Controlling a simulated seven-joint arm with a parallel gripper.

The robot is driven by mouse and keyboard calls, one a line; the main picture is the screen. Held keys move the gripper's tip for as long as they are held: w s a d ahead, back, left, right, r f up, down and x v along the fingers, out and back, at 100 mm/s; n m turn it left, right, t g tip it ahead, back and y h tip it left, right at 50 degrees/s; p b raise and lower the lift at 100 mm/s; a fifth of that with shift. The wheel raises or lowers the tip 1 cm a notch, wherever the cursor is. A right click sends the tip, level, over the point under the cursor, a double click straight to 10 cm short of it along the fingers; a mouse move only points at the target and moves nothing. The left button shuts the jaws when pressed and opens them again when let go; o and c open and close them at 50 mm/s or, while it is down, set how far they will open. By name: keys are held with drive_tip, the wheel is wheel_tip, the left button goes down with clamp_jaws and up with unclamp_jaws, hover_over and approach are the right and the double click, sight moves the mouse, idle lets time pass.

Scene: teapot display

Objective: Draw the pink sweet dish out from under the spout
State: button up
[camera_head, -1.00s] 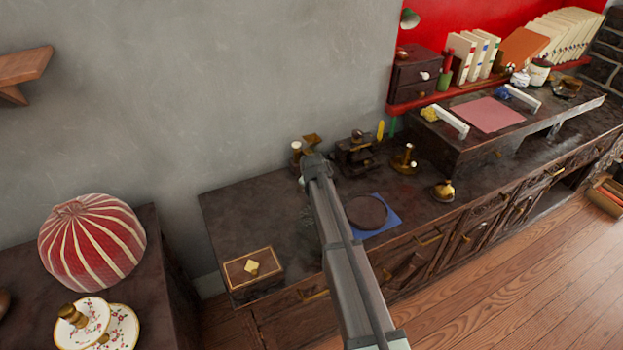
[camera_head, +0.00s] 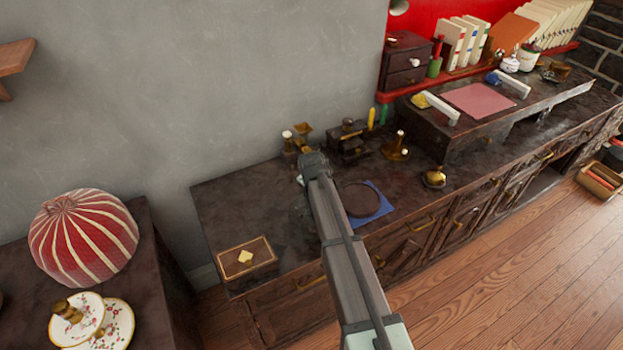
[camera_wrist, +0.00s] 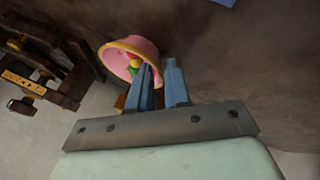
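The pink sweet dish (camera_wrist: 121,50) has a yellow rim and shows in the wrist view, with red, yellow and green sweets inside. My gripper (camera_wrist: 159,67) has its two blue fingers close together at the dish's right side. One finger overlaps the inside of the dish and the other is outside, with the dish wall apparently pinched between them. In the head view my arm hides the dish and the fingertips. I cannot make out the spout in either view.
A dark wood and brass stand (camera_head: 348,140) is at the back of the cabinet top and brass pieces (camera_head: 397,148) are right of it. A dark disc (camera_head: 358,199) lies on a blue mat (camera_head: 382,206). A wooden box (camera_head: 246,258) sits at the front left.

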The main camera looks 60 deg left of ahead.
drive_tip(key=o, duration=0.3)
drive_tip(key=shift+o, duration=0.2)
drive_tip(key=v, duration=1.3)
drive_tip(key=shift+d+r, duration=0.25)
drive_tip(key=shift+r, duration=0.1)
